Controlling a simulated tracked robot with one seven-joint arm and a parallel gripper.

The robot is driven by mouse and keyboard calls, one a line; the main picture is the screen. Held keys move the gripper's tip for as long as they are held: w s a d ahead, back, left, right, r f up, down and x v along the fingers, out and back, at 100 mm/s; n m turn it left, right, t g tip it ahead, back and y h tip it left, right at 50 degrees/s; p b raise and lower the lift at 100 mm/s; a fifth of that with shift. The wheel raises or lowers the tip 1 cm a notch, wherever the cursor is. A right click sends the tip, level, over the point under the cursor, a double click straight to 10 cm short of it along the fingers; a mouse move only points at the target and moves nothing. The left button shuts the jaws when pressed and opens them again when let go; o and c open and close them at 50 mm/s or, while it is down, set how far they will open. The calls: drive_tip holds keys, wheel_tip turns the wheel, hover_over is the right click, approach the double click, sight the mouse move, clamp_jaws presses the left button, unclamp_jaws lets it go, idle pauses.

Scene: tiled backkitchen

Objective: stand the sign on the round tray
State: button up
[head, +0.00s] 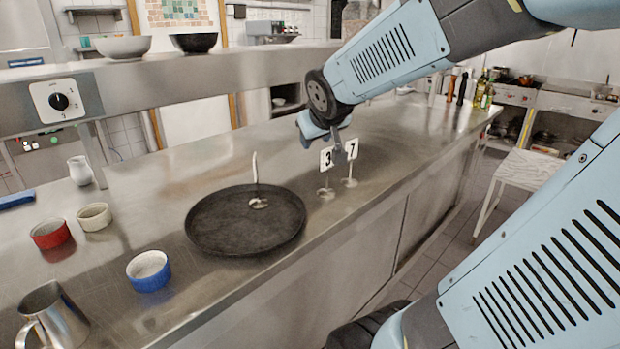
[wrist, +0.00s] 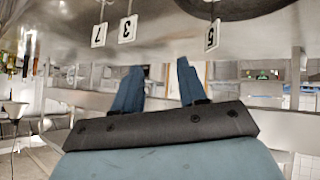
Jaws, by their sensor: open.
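A round dark tray (head: 215,228) lies on the steel counter. A small sign stands on it, with its round metal base (head: 258,203) inside the rim and its card (head: 255,168) nearly edge-on. In the wrist view, which is upside down, this card reads 5 (wrist: 212,36) near the tray (wrist: 235,10). Two more signs, 3 (head: 327,158) and 7 (head: 351,149), stand upright on the counter right of the tray. My gripper (head: 335,142) is above and behind these two in the head view. In the wrist view its fingers (wrist: 160,72) are apart with nothing between them.
A blue ramekin (head: 149,278), a red ramekin (head: 50,234), a cream ramekin (head: 94,217) and a steel jug (head: 55,318) stand left of the tray. A steel shelf (head: 200,85) with bowls runs behind the counter. Bottles (head: 483,92) stand at the far end.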

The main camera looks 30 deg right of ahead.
drive_tip(key=s+a+g+y, duration=0.1)
drive_tip(key=s+a, duration=0.3)
drive_tip(key=s, duration=0.3)
drive_tip(key=s+a+f+g+y, duration=0.1)
drive_tip(key=s+a+g, duration=0.1)
drive_tip(key=s+a, duration=0.3)
drive_tip(key=s, duration=0.3)
drive_tip(key=shift+g+y, duration=0.3)
